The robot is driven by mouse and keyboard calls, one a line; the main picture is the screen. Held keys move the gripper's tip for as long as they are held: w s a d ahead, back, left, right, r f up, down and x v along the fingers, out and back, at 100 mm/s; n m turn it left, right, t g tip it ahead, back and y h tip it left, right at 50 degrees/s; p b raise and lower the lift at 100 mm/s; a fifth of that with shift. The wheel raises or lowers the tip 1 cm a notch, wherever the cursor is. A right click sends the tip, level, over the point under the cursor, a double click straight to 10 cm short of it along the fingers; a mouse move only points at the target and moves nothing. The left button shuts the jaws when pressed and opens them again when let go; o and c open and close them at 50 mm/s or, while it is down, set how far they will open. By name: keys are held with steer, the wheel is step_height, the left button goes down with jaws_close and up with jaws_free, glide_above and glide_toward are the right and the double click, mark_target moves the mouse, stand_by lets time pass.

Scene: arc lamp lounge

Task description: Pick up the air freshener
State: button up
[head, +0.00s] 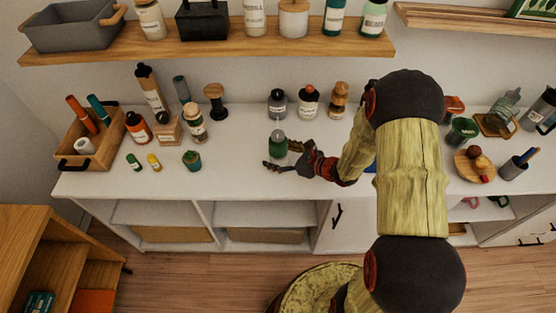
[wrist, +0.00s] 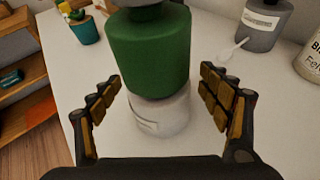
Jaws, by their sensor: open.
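The air freshener appears to be the green container with a grey top and pale labelled base (head: 278,143), standing upright on the white counter. In the wrist view the air freshener (wrist: 150,55) fills the upper middle, with its top cut off by the picture edge. My gripper (head: 281,156) is open at the counter's front half, reaching in from the right. In the wrist view the fingers of my gripper (wrist: 160,88) stand on either side of the air freshener's lower part, with a visible gap on each side. Nothing is held.
A dark grey bottle (head: 277,103) and a white bottle with a red top (head: 308,101) stand behind. A small potted plant (head: 191,160) is to the left. A wooden caddy (head: 88,140) sits at far left. A shelf (head: 225,48) hangs above.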

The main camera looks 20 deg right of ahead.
steer(key=shift+c, duration=0.7)
steer(key=c, duration=1.5)
steer(key=shift+r, duration=0.1)
